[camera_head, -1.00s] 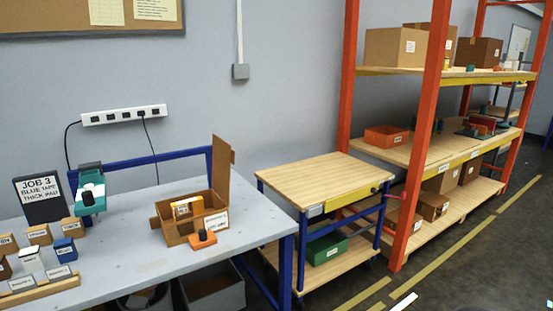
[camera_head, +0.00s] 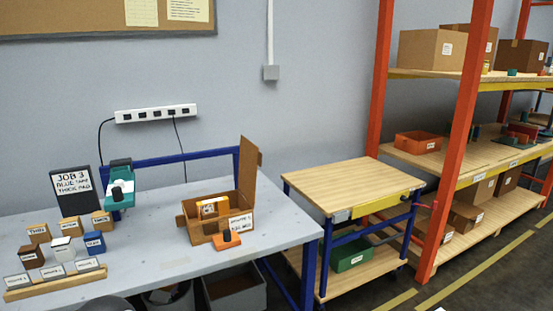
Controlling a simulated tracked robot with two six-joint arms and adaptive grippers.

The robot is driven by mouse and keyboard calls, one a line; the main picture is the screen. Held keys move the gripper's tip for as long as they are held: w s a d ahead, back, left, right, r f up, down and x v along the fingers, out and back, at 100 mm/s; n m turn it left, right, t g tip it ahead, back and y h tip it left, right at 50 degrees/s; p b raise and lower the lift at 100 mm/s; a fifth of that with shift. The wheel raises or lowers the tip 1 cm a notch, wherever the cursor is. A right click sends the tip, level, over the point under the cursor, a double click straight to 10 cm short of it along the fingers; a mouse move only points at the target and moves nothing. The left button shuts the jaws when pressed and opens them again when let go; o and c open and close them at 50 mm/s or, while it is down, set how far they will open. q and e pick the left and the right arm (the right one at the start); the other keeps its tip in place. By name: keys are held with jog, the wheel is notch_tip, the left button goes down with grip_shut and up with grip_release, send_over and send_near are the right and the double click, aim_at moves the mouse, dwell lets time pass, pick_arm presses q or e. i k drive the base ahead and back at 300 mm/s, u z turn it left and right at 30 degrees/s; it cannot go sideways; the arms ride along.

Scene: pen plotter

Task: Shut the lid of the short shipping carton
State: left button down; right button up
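The short shipping carton (camera_head: 204,231) is a small brown box near the right end of the grey workbench. Its tall lid panel (camera_head: 249,174) stands upright on the right side, so the carton is open. A small flap sticks out on its left side. A yellow-orange item with a white label (camera_head: 208,208) shows inside. A white lettered card (camera_head: 241,224) is at the carton's front right corner. An orange block with a black knob (camera_head: 227,239) sits just in front. Neither gripper is in view.
A teal device (camera_head: 119,184) and a black "JOB 3" sign (camera_head: 73,189) stand left of the carton. Several labelled blocks and a wooden card rail (camera_head: 55,281) fill the bench's left front. A wooden-topped cart (camera_head: 350,184) stands right of the bench, its top clear.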

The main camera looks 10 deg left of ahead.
aim_at(250, 157)
jog(key=i, duration=0.9)
